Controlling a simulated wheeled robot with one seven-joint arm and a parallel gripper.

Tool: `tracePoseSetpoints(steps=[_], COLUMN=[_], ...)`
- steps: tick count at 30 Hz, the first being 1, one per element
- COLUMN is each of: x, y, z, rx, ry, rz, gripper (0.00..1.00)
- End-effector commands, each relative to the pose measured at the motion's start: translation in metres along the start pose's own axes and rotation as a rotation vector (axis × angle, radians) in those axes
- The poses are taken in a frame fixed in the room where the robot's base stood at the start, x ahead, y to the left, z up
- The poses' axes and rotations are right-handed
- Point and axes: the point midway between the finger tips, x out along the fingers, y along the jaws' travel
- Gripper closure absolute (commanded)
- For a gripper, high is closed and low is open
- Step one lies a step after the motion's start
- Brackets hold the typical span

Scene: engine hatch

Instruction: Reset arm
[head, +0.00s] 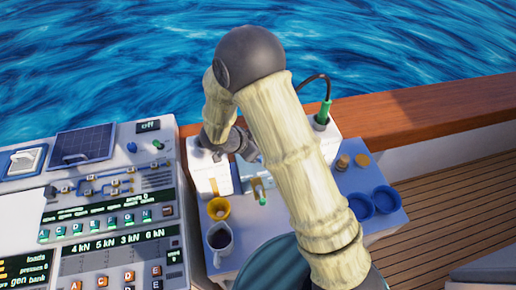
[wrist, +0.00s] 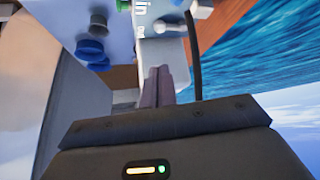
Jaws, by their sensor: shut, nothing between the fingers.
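My arm (head: 285,150) rises across the middle of the head view, bends at a dark round joint and reaches down behind itself toward the white boxes. My gripper (wrist: 158,72) shows in the wrist view, with its two fingers together and nothing between them. The fingers point toward a white box (wrist: 162,50), and I cannot tell whether they touch it. In the head view the fingertips are hidden or too small to make out.
A blue-grey table (head: 258,224) holds a jug (head: 219,240), a yellow cup (head: 219,208) and blue dishes (head: 387,199). A black cable with a green plug (head: 324,112) stands by the right box. A control panel (head: 100,210) fills the left. A wooden rail (head: 430,112) runs behind.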

Motion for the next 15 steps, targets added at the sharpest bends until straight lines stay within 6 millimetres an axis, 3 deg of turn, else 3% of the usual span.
tracePoseSetpoints(steps=[15], x=[-0.0059], y=[0.0004], z=[-0.0002], rx=[0.000], ry=[0.001], rz=[0.001], gripper=[1.00])
